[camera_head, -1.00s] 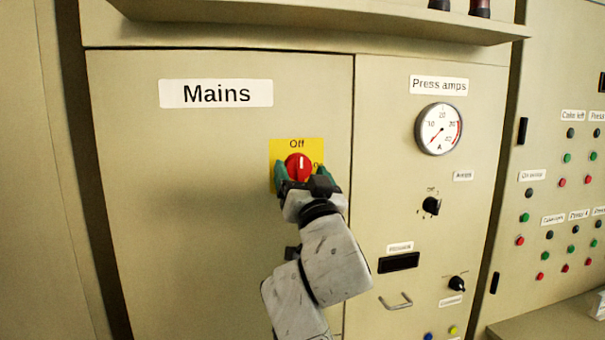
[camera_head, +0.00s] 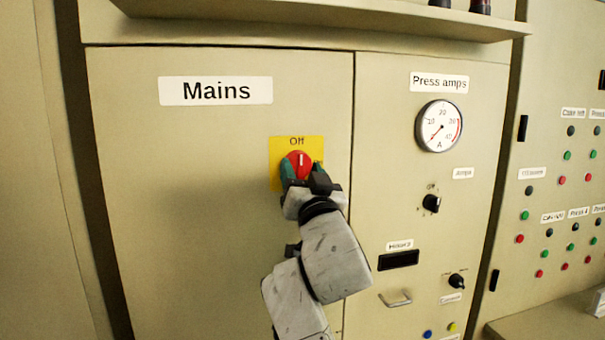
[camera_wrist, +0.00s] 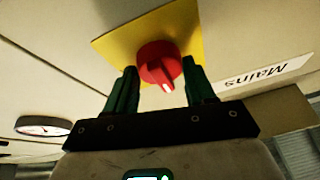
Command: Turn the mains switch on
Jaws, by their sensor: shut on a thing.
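The mains switch is a red round knob (camera_head: 298,160) on a yellow plate (camera_head: 275,147) marked "Off" at its top. Its white mark points up toward "Off". My gripper (camera_head: 302,170) has its green fingers shut on the knob, one on each side. In the wrist view the red knob (camera_wrist: 157,60) sits between the two fingers of my gripper (camera_wrist: 159,66), with the yellow plate (camera_wrist: 112,45) behind. The right part of the plate is partly hidden by a finger.
A "Mains" label (camera_head: 216,91) is at the upper left of the panel. To the right are a "Press amps" dial (camera_head: 438,126), a black knob (camera_head: 431,204) and a handle (camera_head: 396,299). A ledge (camera_head: 310,32) juts out above. The panel left of the switch is bare.

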